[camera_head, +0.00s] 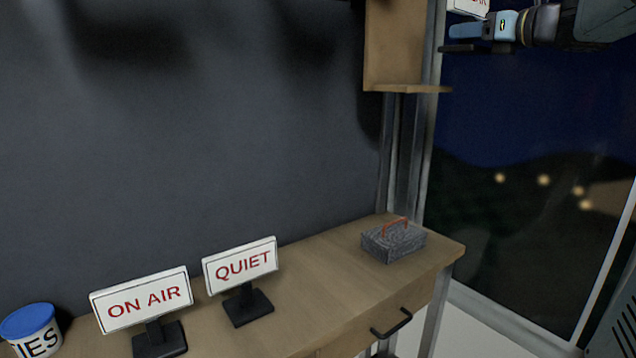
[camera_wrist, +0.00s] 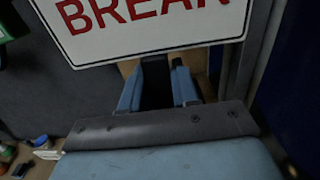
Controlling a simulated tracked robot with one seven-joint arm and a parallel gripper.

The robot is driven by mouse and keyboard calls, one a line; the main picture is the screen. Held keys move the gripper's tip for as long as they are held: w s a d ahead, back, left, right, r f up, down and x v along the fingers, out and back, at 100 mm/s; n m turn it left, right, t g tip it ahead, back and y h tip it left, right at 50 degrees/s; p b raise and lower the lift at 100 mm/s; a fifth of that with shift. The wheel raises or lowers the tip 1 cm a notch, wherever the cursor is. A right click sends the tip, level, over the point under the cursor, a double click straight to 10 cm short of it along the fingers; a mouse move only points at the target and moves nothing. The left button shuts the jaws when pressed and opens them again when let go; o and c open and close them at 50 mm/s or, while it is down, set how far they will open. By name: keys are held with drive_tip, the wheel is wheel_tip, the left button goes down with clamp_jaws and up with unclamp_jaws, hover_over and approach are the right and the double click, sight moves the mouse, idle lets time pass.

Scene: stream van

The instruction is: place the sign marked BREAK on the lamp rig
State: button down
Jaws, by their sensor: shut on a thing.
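My gripper (camera_head: 484,38) is high at the upper right in the head view, above and right of the table. In the wrist view its two blue fingers (camera_wrist: 157,92) are shut on the dark stem of the BREAK sign (camera_wrist: 165,42). The sign is a white board with red letters and rises above the fingers, cut off by the frame's top. In the head view only a corner of the sign (camera_head: 467,6) shows, at the top edge. I cannot make out the lamp rig in either view.
A wooden table (camera_head: 310,282) holds the ON AIR sign (camera_head: 142,300), the QUIET sign (camera_head: 240,265), a blue-lidded tin (camera_head: 30,330) and a grey block (camera_head: 393,243) with a red handle. A wooden shelf (camera_head: 405,89) juts out left of my gripper. A dark window (camera_head: 530,150) lies behind.

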drive_tip(key=x, duration=1.1)
drive_tip(key=shift+w+a+f, duration=0.15)
drive_tip(key=shift+w+a, duration=0.05)
drive_tip(key=shift+w, duration=0.1)
wheel_tip(320, 180, down, 7)
drive_tip(key=shift+r, duration=0.1)
drive_tip(key=v, duration=1.3)
